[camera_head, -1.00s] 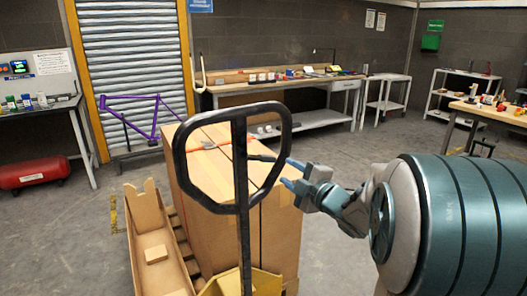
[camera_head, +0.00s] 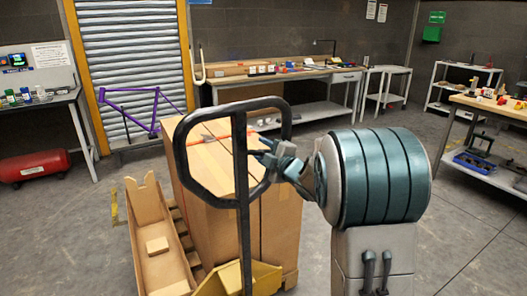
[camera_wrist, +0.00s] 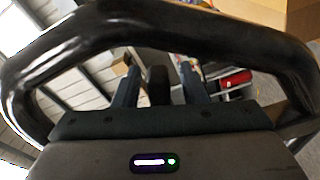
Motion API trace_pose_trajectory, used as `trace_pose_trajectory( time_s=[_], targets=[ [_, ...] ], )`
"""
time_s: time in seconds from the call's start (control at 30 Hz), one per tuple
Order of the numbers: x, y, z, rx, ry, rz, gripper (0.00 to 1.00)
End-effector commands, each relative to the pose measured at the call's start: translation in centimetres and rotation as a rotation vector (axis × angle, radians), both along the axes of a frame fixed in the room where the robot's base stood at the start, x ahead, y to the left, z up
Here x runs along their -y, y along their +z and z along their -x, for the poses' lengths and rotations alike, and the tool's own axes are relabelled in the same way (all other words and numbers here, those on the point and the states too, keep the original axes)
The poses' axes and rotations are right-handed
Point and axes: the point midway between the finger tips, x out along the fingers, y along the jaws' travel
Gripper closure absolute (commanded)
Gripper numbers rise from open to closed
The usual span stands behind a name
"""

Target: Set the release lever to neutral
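The black pallet-truck handle (camera_head: 180,150) is an upright loop with a central shaft in front of me. The dark release lever (camera_wrist: 158,86) appears to be the short black piece in the handle loop, between my fingers in the wrist view. My gripper (camera_head: 264,151) reaches into the right side of the loop from the right. In the wrist view my gripper (camera_wrist: 159,80) has its two fingers apart, with a visible gap on each side of the black piece. The lever's exact angle is hard to tell.
A large cardboard box (camera_head: 275,225) stands behind the handle, with an open long carton (camera_head: 150,215) to its left. A purple bike frame (camera_head: 140,105) stands by the shutter. A workbench (camera_head: 230,95) runs along the back wall.

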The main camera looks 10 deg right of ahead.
Motion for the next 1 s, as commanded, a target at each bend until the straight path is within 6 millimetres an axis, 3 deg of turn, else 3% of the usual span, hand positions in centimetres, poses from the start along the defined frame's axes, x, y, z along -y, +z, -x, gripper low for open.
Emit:
trace_pose_trajectory(
  time_s=[0.07,0.17,0.2,0.53,1.0],
  targets=[
    [0.0,0.0,0.0,0.0,0.0,0.0,0.67],
    [0.0,0.0,0.0,0.0,0.0,0.0,0.95],
    [0.0,0.0,0.0,0.0,0.0,0.0,1.0],
    [0.1,0.1,-0.1,0.029,0.001,0.061,1.0],
    [0.3,2.2,-0.1,0.13,0.002,0.301,1.0]
  ],
)
